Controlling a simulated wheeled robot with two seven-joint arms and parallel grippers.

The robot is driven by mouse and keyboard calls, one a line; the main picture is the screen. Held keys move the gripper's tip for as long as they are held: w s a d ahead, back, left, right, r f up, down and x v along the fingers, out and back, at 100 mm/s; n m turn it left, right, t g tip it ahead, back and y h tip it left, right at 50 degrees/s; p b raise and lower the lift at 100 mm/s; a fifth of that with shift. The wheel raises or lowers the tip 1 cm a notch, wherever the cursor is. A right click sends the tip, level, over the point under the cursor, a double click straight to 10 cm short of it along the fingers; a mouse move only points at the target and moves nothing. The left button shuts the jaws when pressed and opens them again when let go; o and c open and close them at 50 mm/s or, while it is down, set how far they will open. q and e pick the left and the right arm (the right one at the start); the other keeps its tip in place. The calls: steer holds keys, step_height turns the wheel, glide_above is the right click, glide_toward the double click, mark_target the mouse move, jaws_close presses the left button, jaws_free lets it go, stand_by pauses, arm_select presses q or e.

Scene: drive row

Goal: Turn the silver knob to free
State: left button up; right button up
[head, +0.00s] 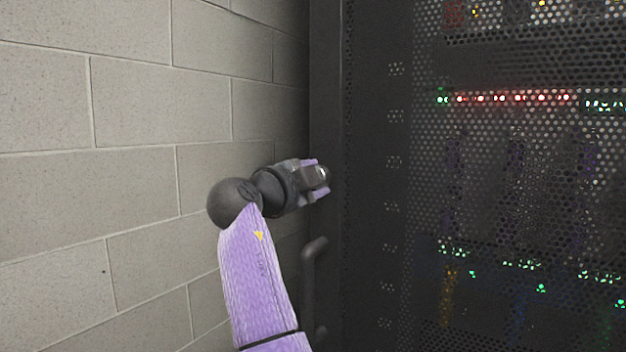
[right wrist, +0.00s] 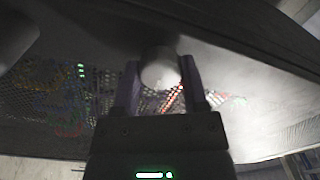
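The silver knob (right wrist: 160,68) is a pale, round piece on the dark cabinet door, between the two purple fingers of my right gripper (right wrist: 160,85) in the right wrist view. The fingers lie against both its sides, with no clear gap. In the head view my right gripper (head: 320,177) is at the cabinet's left door edge, and its fingers hide most of the knob. My left gripper is not in view.
The black perforated cabinet door (head: 385,200) fills the right side, with red and green lights behind it. A dark vertical handle (head: 312,275) is below my right gripper. A grey block wall (head: 130,110) stands close at left.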

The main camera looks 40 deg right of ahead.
steer(key=o, duration=0.4)
arm_select(q)
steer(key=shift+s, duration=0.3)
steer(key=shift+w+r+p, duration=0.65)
steer(key=shift+p, duration=0.05)
arm_select(e)
steer(key=v, duration=1)
steer(key=shift+d, duration=0.1)
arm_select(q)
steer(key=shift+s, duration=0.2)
